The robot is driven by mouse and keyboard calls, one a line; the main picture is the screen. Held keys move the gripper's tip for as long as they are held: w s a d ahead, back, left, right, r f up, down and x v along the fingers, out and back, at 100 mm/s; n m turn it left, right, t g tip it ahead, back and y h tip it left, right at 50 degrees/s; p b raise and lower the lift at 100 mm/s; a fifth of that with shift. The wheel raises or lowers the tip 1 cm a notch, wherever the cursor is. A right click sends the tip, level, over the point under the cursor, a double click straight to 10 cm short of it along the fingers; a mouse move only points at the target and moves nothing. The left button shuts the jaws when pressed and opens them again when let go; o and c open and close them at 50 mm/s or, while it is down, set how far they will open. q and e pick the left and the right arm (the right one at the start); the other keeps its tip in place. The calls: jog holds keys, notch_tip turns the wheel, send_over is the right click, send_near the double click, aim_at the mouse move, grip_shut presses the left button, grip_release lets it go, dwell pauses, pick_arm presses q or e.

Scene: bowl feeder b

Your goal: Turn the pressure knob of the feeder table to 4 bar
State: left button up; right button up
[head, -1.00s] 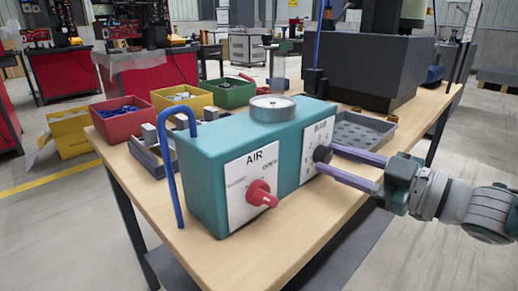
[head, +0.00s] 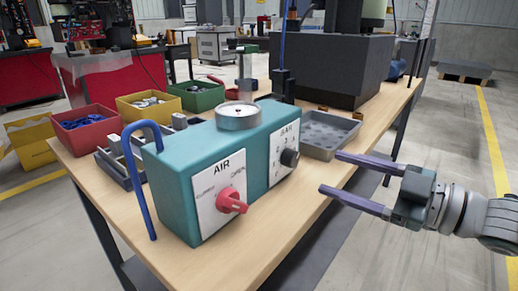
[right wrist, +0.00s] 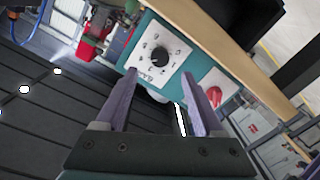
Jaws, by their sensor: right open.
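The black pressure knob (head: 290,157) sits on the white BAR plate (head: 278,172) at the right end of the teal feeder box (head: 180,165). It also shows in the right wrist view (right wrist: 160,57), framed between the fingers, with marks around it. I cannot read which mark it points to. My right gripper (head: 330,172) is open and empty, to the right of the knob and clear of it, with its purple fingers pointing at the box. A red AIR knob (head: 231,201) is on the left plate of the box. My left gripper is not in view.
A round gauge (head: 238,113) tops the box and a blue hose (head: 139,180) loops at its left. A grey tray (head: 326,137) lies behind the BAR plate. Red, yellow and green bins (head: 88,130) stand at the table's back left. Space in front of the box is free.

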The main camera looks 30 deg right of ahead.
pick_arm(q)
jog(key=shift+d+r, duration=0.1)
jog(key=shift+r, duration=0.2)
pick_arm(e)
jog(key=v, duration=0.2)
jog(key=shift+s+d, duration=0.15)
jog(key=shift+s, duration=0.25)
